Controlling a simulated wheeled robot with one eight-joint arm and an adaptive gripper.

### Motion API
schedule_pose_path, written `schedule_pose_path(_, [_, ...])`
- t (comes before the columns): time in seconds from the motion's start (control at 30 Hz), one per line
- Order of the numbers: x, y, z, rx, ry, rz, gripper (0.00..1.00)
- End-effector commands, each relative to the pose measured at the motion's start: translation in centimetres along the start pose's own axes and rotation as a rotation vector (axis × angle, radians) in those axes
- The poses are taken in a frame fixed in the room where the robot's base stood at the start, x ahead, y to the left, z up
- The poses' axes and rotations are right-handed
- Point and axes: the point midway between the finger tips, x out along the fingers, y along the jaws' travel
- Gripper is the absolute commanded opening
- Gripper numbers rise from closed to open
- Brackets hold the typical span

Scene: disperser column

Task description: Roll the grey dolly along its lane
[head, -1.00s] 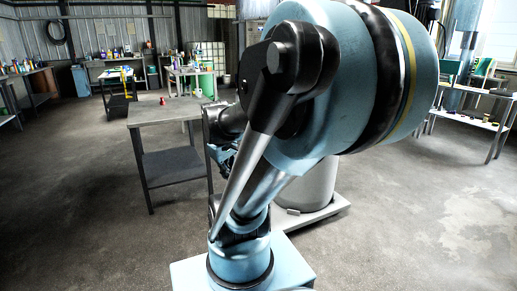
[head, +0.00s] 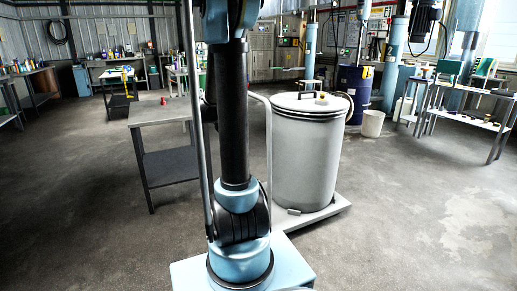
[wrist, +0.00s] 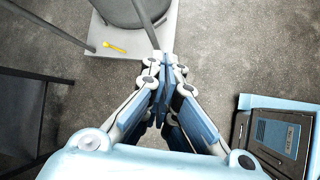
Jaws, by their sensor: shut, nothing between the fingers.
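The grey dolly (head: 335,213) stands on the concrete floor right of my arm in the head view. It carries a large grey lidded drum (head: 310,160). A thin upright handle frame (head: 268,150) rises on its left side. In the wrist view the pale dolly deck (wrist: 165,45) shows at the top, with the drum's base (wrist: 125,12) on it and a small yellow item (wrist: 115,47) near its corner. My gripper (wrist: 162,68) is shut and empty, just below the deck edge. A grey bar meets its tips in the picture; contact cannot be told. The head view hides my gripper behind my arm.
A grey table (head: 165,112) with a lower shelf and a small red item (head: 163,101) stands left of my arm. A blue drum (head: 355,95) and a white bucket (head: 373,123) are behind the dolly. Floor at the front right is clear.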

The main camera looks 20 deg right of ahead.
Motion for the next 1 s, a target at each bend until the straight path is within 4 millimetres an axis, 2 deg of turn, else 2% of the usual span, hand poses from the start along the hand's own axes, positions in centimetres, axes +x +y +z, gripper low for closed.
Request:
schedule_pose_path(0.03, [1.0, 1.2, 0.1, -0.050, -0.022, 0.001, 0.00])
schedule_pose_path(0.2, [3.5, 4.1, 0.4, -0.215, -0.090, -0.003, 0.00])
schedule_pose_path(0.4, [5.3, 5.8, 0.5, -0.327, -0.135, -0.011, 0.00])
schedule_pose_path(0.67, [7.0, 6.1, 0.8, -0.351, -0.145, -0.014, 0.00])
schedule_pose_path(1.0, [12.2, 6.2, 1.6, -0.348, -0.145, -0.015, 0.00])
